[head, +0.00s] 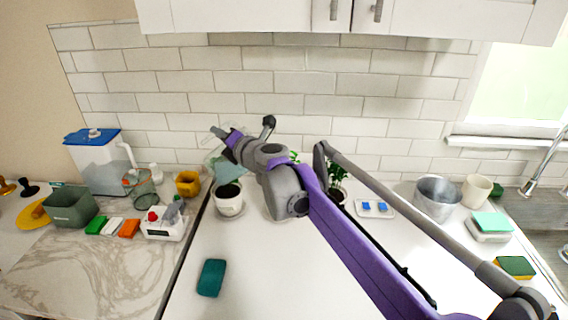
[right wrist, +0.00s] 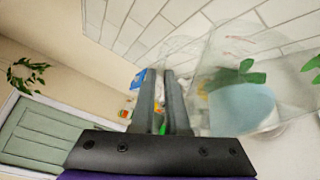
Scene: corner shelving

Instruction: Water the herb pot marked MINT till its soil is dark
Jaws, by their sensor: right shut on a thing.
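My right gripper (head: 222,134) is shut on a clear jug (head: 212,142), seen through as a faint outline, with pale blue-green water (head: 228,169) in it. The right wrist view shows the closed fingers (right wrist: 165,105) beside the clear jug (right wrist: 205,62) and its blue water (right wrist: 242,108). The jug is over a white pot (head: 229,208) with dark soil (head: 229,190); I see no clear stream. The pot has small dark lettering that I cannot read. Another plant in a pot (head: 337,193) stands behind my arm, its label hidden. My left gripper is out of view.
A yellow mug (head: 187,184), a white device (head: 164,222) and a green bin (head: 70,207) stand left. A teal sponge (head: 211,278) lies in front. A metal pot (head: 438,197) and a cream cup (head: 477,190) stand right. The front middle counter is mostly clear.

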